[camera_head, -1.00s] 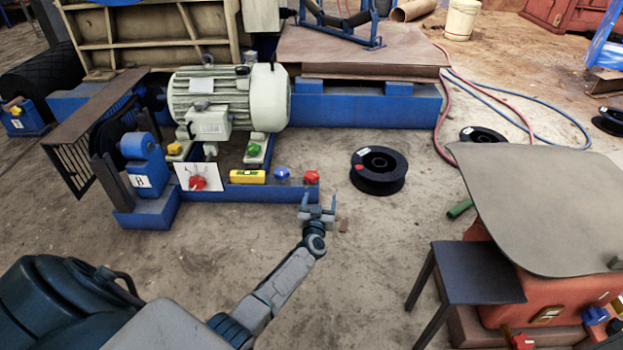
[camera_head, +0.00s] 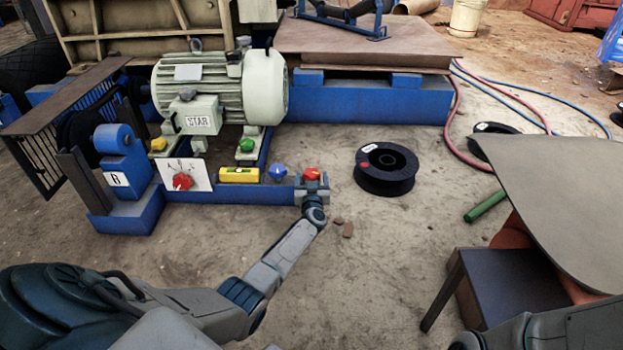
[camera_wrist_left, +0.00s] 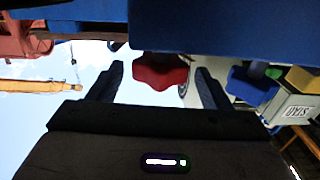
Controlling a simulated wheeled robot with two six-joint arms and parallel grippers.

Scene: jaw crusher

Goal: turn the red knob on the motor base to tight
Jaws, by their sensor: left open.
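The red knob (camera_head: 312,174) sits at the right end of the blue motor base (camera_head: 238,196). In the left wrist view the red knob (camera_wrist_left: 160,72) shows between the two fingers, below a blue beam. My left gripper (camera_head: 312,185) is open at this knob, one finger on each side. A gap shows beside the knob in the wrist view (camera_wrist_left: 160,85), and I cannot tell whether either finger touches it. Another red knob (camera_head: 183,181) sits on a white marked plate farther left on the base. My right gripper is not in view.
Beside the knob are a blue knob (camera_head: 278,172) and a yellow level (camera_head: 239,175). The pale green motor (camera_head: 215,85) stands behind, with a green knob (camera_head: 246,145) at its foot. A black spool (camera_head: 386,168) lies to the right on open floor.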

